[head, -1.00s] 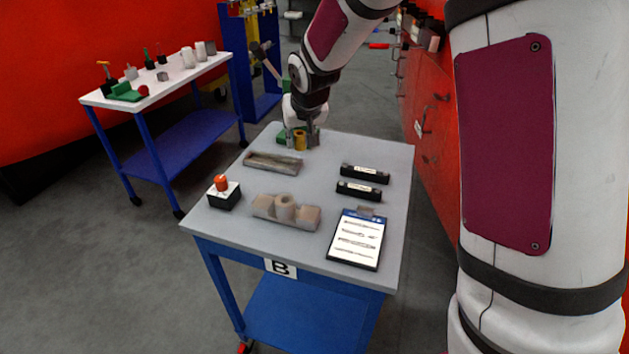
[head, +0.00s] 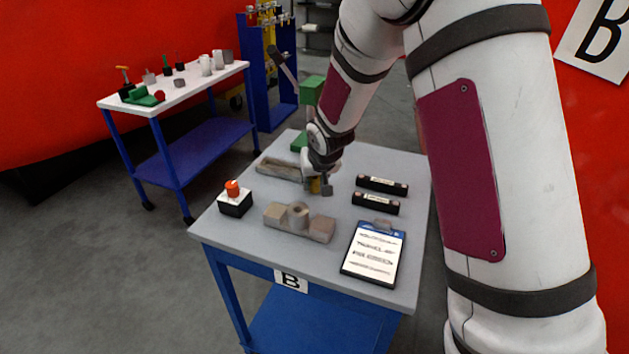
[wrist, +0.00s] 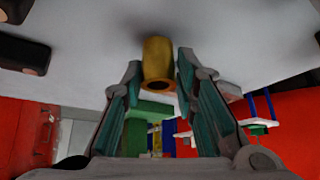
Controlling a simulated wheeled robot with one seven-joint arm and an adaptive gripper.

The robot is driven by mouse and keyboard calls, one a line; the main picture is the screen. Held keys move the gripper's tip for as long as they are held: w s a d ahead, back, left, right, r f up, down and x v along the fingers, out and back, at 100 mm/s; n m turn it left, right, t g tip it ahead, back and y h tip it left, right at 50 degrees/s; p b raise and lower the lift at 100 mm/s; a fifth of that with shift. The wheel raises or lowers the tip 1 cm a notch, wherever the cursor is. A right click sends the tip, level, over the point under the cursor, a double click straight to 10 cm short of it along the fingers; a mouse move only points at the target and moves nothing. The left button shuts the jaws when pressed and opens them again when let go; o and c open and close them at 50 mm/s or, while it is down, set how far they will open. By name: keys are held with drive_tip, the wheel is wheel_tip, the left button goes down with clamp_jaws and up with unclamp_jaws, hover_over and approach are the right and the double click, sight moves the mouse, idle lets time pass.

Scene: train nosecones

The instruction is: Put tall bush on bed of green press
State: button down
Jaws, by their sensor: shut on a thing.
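The tall bush, a brass-yellow hollow cylinder, shows between my fingertips in the wrist view (wrist: 158,58) and is a small yellow patch in the head view (head: 315,186). My gripper (head: 321,188) is shut on it, pointing down over the table, right of the long tray. Whether the bush clears the table is hard to tell. The green press stands at the table's back edge. Its green head (head: 312,90), grey lever and part of its green base (head: 299,142) show behind my arm. My arm hides most of its bed.
A long tray (head: 268,167) lies left of my gripper. A stepped tan block (head: 320,228), a box with an orange button (head: 234,200), two black labelled blocks (head: 382,185) and a clipboard (head: 373,252) occupy the front and right. A white-topped cart (head: 190,90) stands left.

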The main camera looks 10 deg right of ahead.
drive_tip(key=shift+f, duration=0.3)
drive_tip(key=shift+f, duration=0.2)
drive_tip(key=c, duration=1.3)
unclamp_jaws()
